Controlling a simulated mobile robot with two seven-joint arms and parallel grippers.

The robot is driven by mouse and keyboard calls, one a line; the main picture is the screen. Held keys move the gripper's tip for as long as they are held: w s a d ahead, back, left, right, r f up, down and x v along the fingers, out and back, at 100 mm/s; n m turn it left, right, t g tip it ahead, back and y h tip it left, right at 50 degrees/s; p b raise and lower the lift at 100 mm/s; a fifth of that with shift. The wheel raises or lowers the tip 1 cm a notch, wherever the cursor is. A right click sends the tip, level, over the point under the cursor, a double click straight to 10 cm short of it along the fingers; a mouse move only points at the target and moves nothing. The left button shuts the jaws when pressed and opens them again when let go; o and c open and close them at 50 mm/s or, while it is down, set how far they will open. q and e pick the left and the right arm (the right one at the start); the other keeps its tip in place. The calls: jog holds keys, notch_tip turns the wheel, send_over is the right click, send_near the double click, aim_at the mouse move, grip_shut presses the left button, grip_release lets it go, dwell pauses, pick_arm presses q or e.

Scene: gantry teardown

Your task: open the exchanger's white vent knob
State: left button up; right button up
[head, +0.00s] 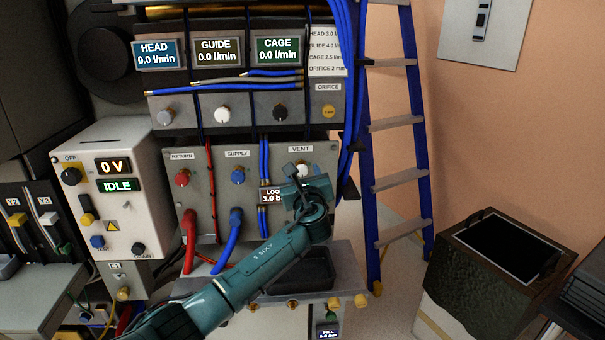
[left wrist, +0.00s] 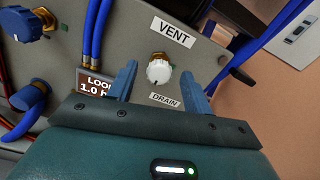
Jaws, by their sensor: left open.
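The white vent knob (left wrist: 158,72) sits on the exchanger's grey panel, below the VENT label (left wrist: 173,32) and above the DRAIN label in the left wrist view. In the head view the knob (head: 302,170) shows just above my left gripper, partly hidden by it. My left gripper (left wrist: 165,88) is open, with its two blue fingers on either side of the knob's position in the picture. I cannot tell whether the fingers touch it. The loop display (head: 272,196) is partly hidden by the gripper. My right gripper is not in view.
The red return knob (head: 182,178) and blue supply knob (head: 238,176) are left of the vent knob. Blue hoses (left wrist: 98,30) run close beside the left finger. A dark tray (head: 303,268) lies below the panel. A blue ladder (head: 400,150) stands at right.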

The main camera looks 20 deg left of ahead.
pick_arm(q)
jog(key=shift+w+a, duration=0.25)
jog(key=shift+w, duration=0.3)
jog(key=shift+c, duration=0.3)
jog(key=c, duration=0.9)
